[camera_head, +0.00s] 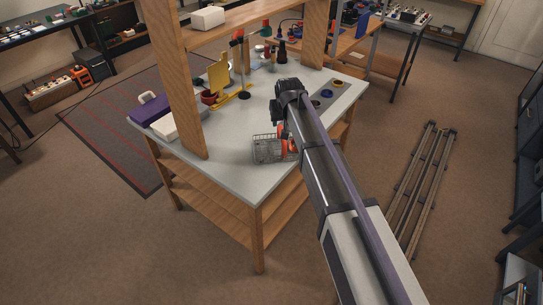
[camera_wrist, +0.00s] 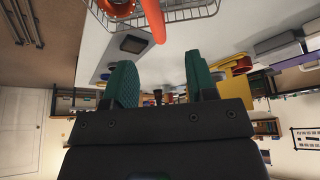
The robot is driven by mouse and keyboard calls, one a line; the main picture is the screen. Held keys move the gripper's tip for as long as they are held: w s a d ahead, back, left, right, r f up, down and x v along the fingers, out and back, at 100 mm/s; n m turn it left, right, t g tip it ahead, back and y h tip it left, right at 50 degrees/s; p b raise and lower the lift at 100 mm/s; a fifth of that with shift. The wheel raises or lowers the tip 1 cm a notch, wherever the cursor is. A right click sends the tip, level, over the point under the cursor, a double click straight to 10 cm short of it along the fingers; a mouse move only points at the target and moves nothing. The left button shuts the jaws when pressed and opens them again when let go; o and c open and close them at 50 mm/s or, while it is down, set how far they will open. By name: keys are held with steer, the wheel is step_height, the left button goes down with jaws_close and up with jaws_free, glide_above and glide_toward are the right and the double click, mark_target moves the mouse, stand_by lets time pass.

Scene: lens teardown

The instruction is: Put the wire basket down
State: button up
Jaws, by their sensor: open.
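The wire basket (camera_head: 265,151) stands on the pale tabletop (camera_head: 235,178) near its front corner, with orange things at its right side. In the wrist view the basket (camera_wrist: 190,14) shows at the top edge, cut off by the frame, with an orange ring and an orange bar by it. My gripper (camera_wrist: 158,68) has its two green fingers spread apart with nothing between them. The basket lies beyond the fingertips, apart from them. In the head view my gripper is small and dark beside the basket, and its fingers cannot be made out.
A wooden post (camera_head: 186,90) rises from the table left of the basket. A yellow stand (camera_head: 220,78), a purple case (camera_head: 150,108) and a grey tray with round wells (camera_head: 322,98) are on the table. The table's front left surface is clear.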

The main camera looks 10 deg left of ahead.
mark_target(282, 141)
steer(key=b+x, duration=0.1)
steer(key=x, duration=0.1)
steer(key=b+x, duration=0.4)
steer(key=shift+w+d, duration=0.2)
steer(key=shift+d, duration=0.2)
steer(key=shift+w+f+b, duration=0.2)
steer(key=shift+f+b, duration=0.05)
steer(key=shift+b, duration=0.1)
steer(key=shift+r, duration=0.1)
steer(key=b+x, duration=0.5)
steer(key=shift+s+f, duration=0.25)
steer(key=shift+s, duration=0.05)
steer(key=shift+r+p, duration=0.25)
steer(key=shift+p, duration=0.05)
jaws_close()
